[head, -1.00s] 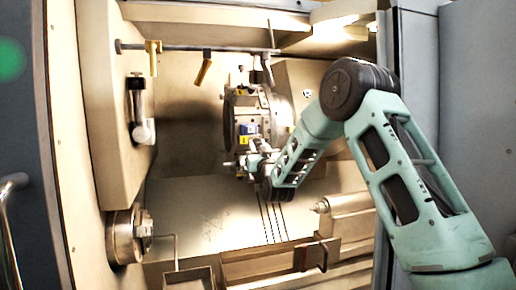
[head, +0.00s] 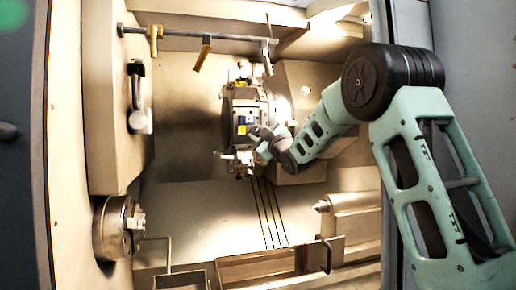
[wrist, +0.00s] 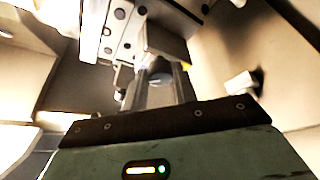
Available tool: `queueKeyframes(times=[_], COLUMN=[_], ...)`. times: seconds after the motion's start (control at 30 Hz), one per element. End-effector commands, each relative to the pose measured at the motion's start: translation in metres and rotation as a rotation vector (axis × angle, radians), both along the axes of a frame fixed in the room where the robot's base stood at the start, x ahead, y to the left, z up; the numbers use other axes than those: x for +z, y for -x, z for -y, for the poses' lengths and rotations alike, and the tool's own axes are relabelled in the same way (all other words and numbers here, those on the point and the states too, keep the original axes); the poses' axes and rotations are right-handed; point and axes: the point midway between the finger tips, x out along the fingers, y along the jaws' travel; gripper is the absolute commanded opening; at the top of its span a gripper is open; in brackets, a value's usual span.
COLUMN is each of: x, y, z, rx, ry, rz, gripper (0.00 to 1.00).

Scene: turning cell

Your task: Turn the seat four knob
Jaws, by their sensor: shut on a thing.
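The tool turret (head: 240,105) stands in the middle of the machine, with several tool seats around its face; it also fills the upper part of the wrist view (wrist: 95,35). My gripper (head: 255,138) is at the front of the turret, close to a blue and yellow block (head: 244,129). In the wrist view my gripper (wrist: 160,86) is shut on a round grey knob (wrist: 158,73) between its two fingers. The knob is hidden in the head view. I cannot read any seat number.
A chuck (head: 111,228) is at the lower left and a tailstock (head: 352,203) at the lower right. A rail (head: 180,35) with hanging yellow-handled pieces crosses above. A trough (head: 245,270) runs along the front. The space left of the turret is free.

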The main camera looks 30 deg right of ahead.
Motion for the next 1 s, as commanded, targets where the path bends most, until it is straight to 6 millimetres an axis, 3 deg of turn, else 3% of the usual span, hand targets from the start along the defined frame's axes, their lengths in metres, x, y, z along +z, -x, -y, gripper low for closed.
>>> queueKeyframes(times=[0.6,1.0], x=[0.007,0.008], y=[0.001,0.000], z=[0.003,0.003], rx=[0.000,-0.001], ry=[0.542,0.744], rz=[-0.156,-0.215], gripper=[0.06,0.06])
